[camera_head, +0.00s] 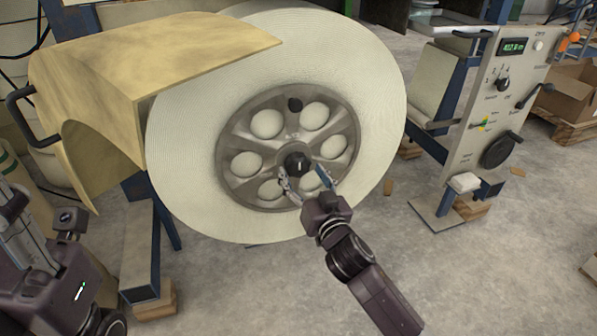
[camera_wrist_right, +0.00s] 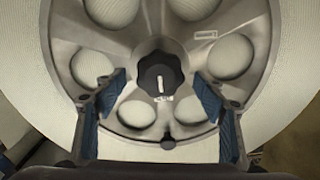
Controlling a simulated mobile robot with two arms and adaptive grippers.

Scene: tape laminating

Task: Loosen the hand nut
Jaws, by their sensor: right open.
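The hand nut is a black lobed knob (camera_head: 297,164) at the centre of a grey metal hub (camera_head: 232,140) with round holes. The hub sits in a large cream tape roll (camera_head: 375,100). My right gripper (camera_head: 305,178) is open just below the knob in the head view. In the right wrist view the knob (camera_wrist_right: 160,76) lies ahead, between and beyond the two blue-padded fingers (camera_wrist_right: 161,85), which do not touch it. A white mark shows on the knob's face. My left arm shows at the lower left, but its gripper's fingers cannot be made out clearly.
A curved yellowish cover (camera_head: 190,50) stands left of the roll, over its upper left side. A control panel (camera_head: 500,100) with a display and knobs stands at the right. A cardboard box (camera_head: 572,92) lies behind it. The floor between roll and panel is mostly clear.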

